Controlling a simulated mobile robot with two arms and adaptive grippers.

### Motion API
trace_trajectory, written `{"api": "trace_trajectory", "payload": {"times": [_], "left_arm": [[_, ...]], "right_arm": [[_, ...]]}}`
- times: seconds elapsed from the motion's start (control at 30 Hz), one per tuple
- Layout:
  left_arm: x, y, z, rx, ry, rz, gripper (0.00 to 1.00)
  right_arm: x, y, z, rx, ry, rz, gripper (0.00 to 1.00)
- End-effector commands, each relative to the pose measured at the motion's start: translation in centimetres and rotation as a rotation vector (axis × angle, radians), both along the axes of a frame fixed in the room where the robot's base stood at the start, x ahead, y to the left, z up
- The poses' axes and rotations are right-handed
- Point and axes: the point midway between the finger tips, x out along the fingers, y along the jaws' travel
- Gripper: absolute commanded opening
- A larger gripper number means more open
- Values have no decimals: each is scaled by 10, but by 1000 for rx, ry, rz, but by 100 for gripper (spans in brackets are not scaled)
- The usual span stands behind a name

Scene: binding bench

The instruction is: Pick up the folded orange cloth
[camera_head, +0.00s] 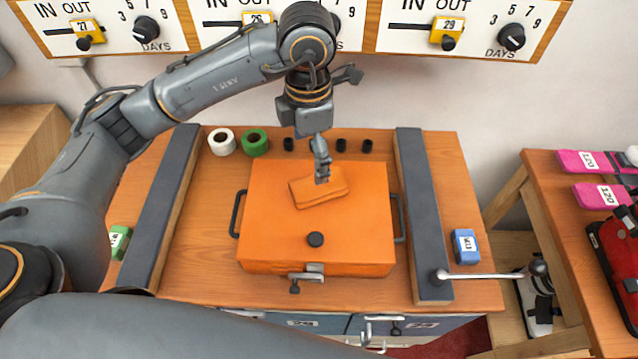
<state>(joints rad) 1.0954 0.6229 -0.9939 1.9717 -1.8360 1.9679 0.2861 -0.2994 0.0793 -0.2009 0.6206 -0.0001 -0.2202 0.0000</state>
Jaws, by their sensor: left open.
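The folded orange cloth (308,194) lies flat on the lid of an orange box (365,215) on the bench, a little behind the box's black knob. My left gripper (322,178) points down at the cloth's right half, its fingers overlapping the cloth's back edge in the picture. It is open. I cannot tell whether the fingertips touch the cloth. The hand and wrist above hide part of the box's back edge. My right gripper is not in view.
Dark rails (166,215) and (420,200) flank the box. A white roll (221,141), a green roll (254,142) and small black cylinders stand behind it. A metal lever (485,276) sticks out at the right. A side table (565,215) holds pink items. Dial panels hang on the wall.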

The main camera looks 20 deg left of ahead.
Motion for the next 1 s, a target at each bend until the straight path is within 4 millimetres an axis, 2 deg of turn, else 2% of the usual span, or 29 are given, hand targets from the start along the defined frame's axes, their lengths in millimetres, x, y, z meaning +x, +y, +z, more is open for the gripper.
{"api": "trace_trajectory", "payload": {"times": [0.2,0.37,0.47,0.6,0.7,0.8,1.0], "left_arm": [[0,1,-36,0,4,1,91],[0,0,-47,0,2,0,91],[1,-1,-55,0,6,0,91],[3,-2,-76,1,7,0,91],[4,-2,-90,-1,4,1,91],[5,-3,-97,-2,1,-1,91],[5,-2,-99,-1,0,-2,91]], "right_arm": [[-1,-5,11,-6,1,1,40],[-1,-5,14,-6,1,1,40],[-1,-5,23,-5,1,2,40],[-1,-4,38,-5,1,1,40],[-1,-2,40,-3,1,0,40],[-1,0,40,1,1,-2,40],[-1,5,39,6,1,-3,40]]}}
